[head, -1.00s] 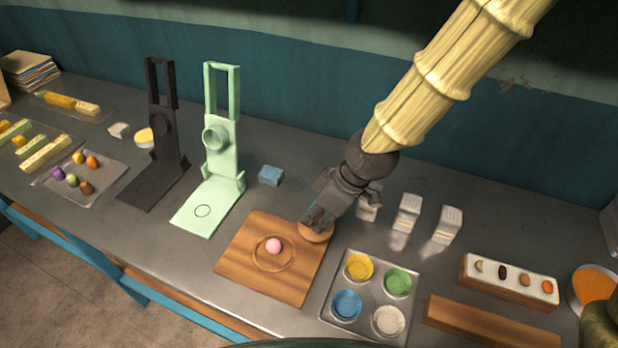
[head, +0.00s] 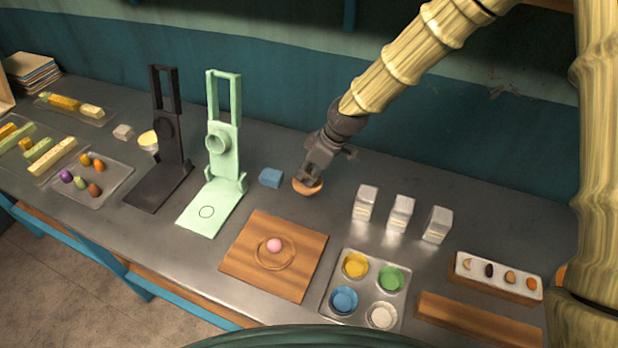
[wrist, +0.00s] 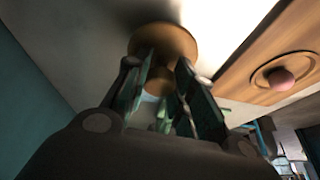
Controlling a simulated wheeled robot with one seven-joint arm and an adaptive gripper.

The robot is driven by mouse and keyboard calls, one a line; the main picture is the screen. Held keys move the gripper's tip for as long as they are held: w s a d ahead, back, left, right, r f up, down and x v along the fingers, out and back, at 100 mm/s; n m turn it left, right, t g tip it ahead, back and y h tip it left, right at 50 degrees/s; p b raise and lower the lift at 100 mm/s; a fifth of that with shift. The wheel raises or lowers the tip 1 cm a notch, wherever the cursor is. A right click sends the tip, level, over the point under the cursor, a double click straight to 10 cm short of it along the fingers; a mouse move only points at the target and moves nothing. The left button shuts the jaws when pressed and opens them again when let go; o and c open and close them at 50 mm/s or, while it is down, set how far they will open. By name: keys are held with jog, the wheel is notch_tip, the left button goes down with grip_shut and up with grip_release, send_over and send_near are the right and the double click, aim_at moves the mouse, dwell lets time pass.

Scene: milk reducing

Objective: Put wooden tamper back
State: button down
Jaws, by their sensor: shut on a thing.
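The wooden tamper (head: 308,188) is a small round-based wooden tool at the counter's middle, right of the blue block. My gripper (head: 309,177) is shut on it from above. In the wrist view, the tamper's round base (wrist: 168,40) shows beyond my gripper's fingers (wrist: 172,95), with its narrower handle between them. I cannot tell whether the base touches the counter. The wooden board (head: 300,275) lies nearer the front, with a pink ball (head: 274,245) inside its ring groove.
A blue block (head: 271,177) and a mint-green press (head: 215,180) stand to the left. Several white cartons (head: 401,213) stand to the right. A tray of coloured cups (head: 393,309) sits in front. The counter behind the board is mostly clear.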

jog(key=shift+f+p, duration=0.75)
jog(key=shift+f, duration=0.95)
jog(key=c, duration=1.2)
grip_release()
jog(key=shift+f, duration=0.1)
jog(key=shift+r, duration=0.2)
jog(key=b+v, duration=0.3)
jog(key=v, duration=0.9)
jog(key=shift+b, duration=0.3)
